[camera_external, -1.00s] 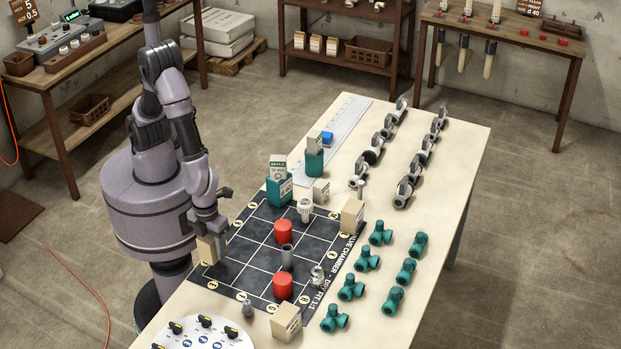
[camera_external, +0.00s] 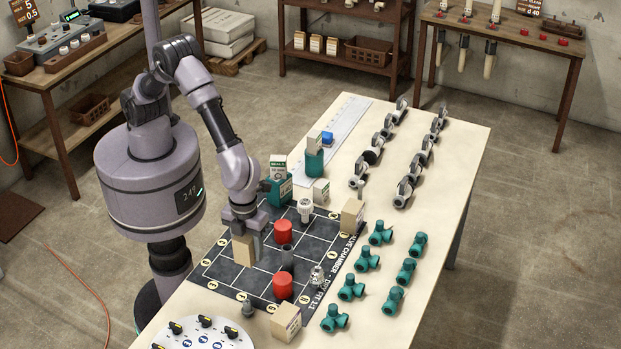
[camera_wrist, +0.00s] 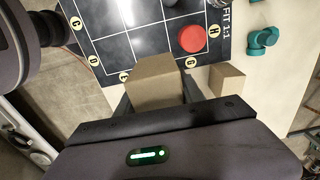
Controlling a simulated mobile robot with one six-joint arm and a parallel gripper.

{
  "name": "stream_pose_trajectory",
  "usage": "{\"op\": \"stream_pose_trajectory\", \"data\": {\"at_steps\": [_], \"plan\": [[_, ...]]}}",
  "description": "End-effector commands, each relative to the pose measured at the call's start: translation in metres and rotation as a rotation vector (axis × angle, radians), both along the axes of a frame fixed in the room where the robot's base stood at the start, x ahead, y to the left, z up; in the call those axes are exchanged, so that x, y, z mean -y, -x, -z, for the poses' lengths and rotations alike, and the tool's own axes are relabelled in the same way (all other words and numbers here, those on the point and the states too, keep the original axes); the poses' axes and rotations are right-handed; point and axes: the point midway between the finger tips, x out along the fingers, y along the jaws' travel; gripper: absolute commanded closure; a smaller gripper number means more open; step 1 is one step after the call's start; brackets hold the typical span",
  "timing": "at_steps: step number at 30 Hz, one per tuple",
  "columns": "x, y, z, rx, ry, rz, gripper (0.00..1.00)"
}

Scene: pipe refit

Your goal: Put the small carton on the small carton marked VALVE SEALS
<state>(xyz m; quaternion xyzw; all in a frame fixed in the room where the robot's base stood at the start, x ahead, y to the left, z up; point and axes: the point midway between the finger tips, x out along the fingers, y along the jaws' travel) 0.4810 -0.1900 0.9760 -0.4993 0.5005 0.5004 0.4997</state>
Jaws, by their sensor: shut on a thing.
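My gripper (camera_external: 246,226) is shut on a plain tan small carton (camera_external: 244,251) and holds it upright over the left part of the dark grid mat. The held carton also shows between the fingers in the wrist view (camera_wrist: 157,75). I cannot tell how high it hangs above the mat. Another tan carton (camera_external: 286,323) with faint print stands at the mat's near corner. A further tan carton (camera_external: 352,216) stands at the mat's far right corner, and a paler carton (camera_external: 321,191) stands behind the mat. No VALVE SEALS wording is readable on any of them.
The grid mat (camera_external: 231,272) carries two red cylinders (camera_external: 283,231), a grey cylinder (camera_external: 287,257) and clear-white fittings. Teal boxes and a teal canister (camera_external: 314,162) stand behind it. Teal pipe fittings (camera_external: 351,288) line the right. A white dial plate (camera_external: 205,334) lies at the near end.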

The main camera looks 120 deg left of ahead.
Motion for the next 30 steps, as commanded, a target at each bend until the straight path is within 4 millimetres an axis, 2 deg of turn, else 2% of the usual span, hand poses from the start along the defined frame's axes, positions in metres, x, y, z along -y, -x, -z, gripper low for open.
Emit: {"op": "stream_pose_trajectory", "data": {"at_steps": [5,9,12,15,22,27,30], "plan": [[0.018,-0.046,0.008,0.001,0.000,0.000,0.97],[0.036,-0.091,0.013,0.001,0.000,-0.001,0.97],[0.046,-0.118,0.016,-0.001,0.001,-0.001,0.97],[0.053,-0.135,0.017,-0.001,0.000,-0.001,0.97],[0.058,-0.149,0.019,0.000,-0.001,0.000,0.97],[0.058,-0.148,0.052,0.000,0.000,-0.001,0.97],[0.058,-0.148,0.051,0.001,0.001,0.000,0.97]]}}
